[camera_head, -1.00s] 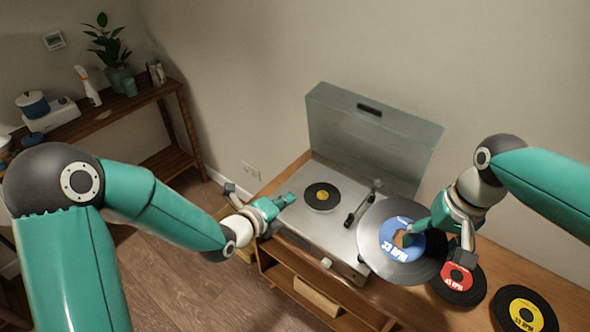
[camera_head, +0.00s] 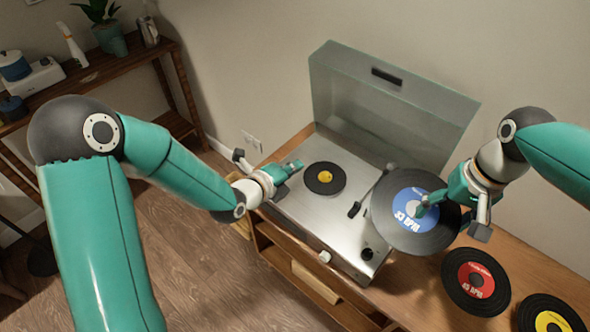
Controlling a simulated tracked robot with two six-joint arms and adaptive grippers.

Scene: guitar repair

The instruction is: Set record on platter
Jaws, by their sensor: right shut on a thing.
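A large black record (camera_head: 388,222) with a blue "33 RPM" label is gripped by my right gripper (camera_head: 425,205) near its label. It is held over the right end of the silver turntable (camera_head: 300,210) and hides part of it. A small black disc (camera_head: 325,190) with a yellow centre lies on the turntable's left half; the platter under it cannot be made out clearly. The tonearm (camera_head: 362,200) lies between this disc and the held record. My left gripper (camera_head: 292,169) is at the turntable's left end, beside the small disc; its finger opening is unclear.
The turntable's clear lid (camera_head: 400,105) stands open at the back. A red-labelled record (camera_head: 476,281) and a yellow-labelled record (camera_head: 549,316) lie on the wooden cabinet (camera_head: 425,295) at the right. A wooden shelf (camera_head: 100,75) with a plant and other items stands at the far left.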

